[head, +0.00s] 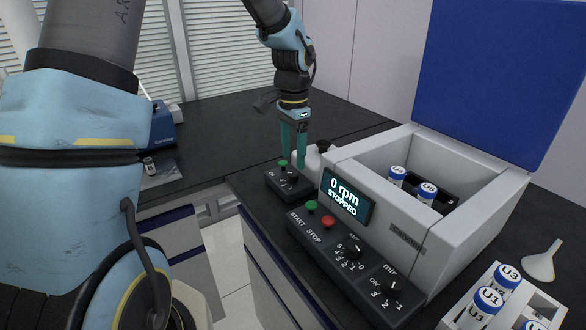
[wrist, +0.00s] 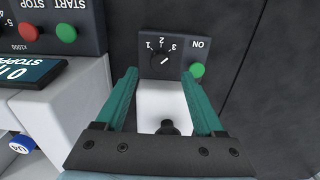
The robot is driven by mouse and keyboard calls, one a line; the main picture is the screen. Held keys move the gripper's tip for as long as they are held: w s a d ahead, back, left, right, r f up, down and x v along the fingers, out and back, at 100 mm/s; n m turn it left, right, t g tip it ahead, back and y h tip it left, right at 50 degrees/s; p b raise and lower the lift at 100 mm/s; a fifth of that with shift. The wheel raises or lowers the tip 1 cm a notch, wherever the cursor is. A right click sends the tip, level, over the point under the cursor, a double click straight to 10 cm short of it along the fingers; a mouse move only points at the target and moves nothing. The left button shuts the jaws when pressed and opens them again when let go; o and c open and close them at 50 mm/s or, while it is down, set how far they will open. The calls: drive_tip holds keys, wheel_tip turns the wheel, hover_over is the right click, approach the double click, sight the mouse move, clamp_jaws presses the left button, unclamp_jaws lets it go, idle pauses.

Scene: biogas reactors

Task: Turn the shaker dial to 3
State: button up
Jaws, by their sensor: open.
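The shaker's small dark control box (head: 272,185) sits on the dark bench left of the centrifuge. In the wrist view its panel (wrist: 147,72) appears upside down, with a black dial (wrist: 163,60), the numbers 1, 2, 3 and a green button (wrist: 197,70) by the word ON. The dial's white mark seems to slant toward the 3 side, but it is small. A white body with a black top (wrist: 168,127) adjoins the panel between my fingers. My gripper (head: 293,162) is open and empty above the box; in the wrist view its fingertips (wrist: 160,73) straddle the dial's area, apart from it.
The centrifuge (head: 405,240) stands close on the right, lid (head: 500,70) raised, display (head: 345,195) reading 0 rpm STOPPED. Its front panel has green and red buttons and two dials. A tube rack (head: 455,318) and a white funnel (head: 541,262) lie at the right. The back bench is mostly clear.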

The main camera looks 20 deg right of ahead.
sight(293, 173)
wheel_tip(293, 173, up, 6)
drive_tip(key=shift+f+b, duration=0.2)
drive_tip(key=shift+b, duration=0.15)
drive_tip(key=s+a+f+n, duration=0.1)
drive_tip(key=a+n, duration=0.3)
drive_tip(key=a, duration=0.5)
drive_tip(key=s+a+f+n+t, duration=0.1)
drive_tip(key=s+a+n, duration=0.3)
drive_tip(key=a, duration=0.5)
drive_tip(key=s+a+f+n, duration=0.2)
drive_tip(key=a+n, duration=0.4)
drive_tip(key=a, duration=0.3)
drive_tip(key=shift+s+a+f+t, duration=0.3)
drive_tip(key=shift+s+f, duration=0.05)
